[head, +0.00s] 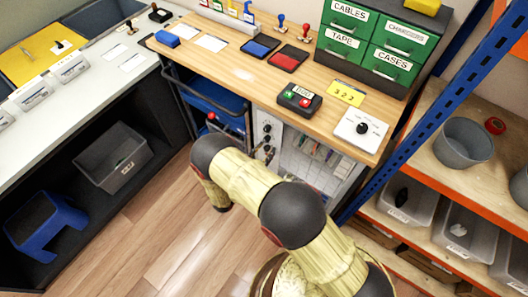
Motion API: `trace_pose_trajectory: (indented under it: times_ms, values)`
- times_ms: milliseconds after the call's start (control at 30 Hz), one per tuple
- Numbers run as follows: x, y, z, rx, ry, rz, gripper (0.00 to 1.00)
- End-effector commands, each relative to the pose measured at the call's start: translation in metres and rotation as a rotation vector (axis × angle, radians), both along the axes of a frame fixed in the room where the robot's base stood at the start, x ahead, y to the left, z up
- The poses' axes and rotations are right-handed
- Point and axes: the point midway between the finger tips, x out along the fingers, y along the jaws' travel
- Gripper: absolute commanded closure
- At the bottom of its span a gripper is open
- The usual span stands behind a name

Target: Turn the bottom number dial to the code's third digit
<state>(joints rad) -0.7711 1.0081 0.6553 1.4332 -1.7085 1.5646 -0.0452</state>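The cabinet under the wooden bench has a light panel (266,124) with a column of small dark dials. The bottom dial is at or behind dark parts close to the panel, and its pointer and number are too small to read. A yellow note (345,92) on the bench bears digits that look like 3 2 2, though they are small. My arm reaches from the lower right, bends at a dark joint, and passes in front of the cabinet. My gripper is largely hidden behind my arm near the panel. Its fingers cannot be made out clearly.
A clear-fronted compartment (318,158) with contents is right of the dials. A button box (299,100) and a white dial box (361,129) stand on the bench above. A blue cart (212,97) is left. Blue-and-orange shelving (403,120) borders the right. Wooden floor lies clear at left.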

Motion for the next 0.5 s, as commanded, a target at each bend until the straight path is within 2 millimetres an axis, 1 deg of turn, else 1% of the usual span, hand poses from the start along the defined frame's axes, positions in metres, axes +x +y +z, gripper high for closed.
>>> trace_pose_trajectory:
  times_ms: [100, 500]
  values:
    - [0.0000, 0.0002, 0.0003, 0.000, 0.000, 0.000, 0.61]
    - [0.0000, 0.0003, 0.0002, 0.001, -0.001, 0.000, 0.84]
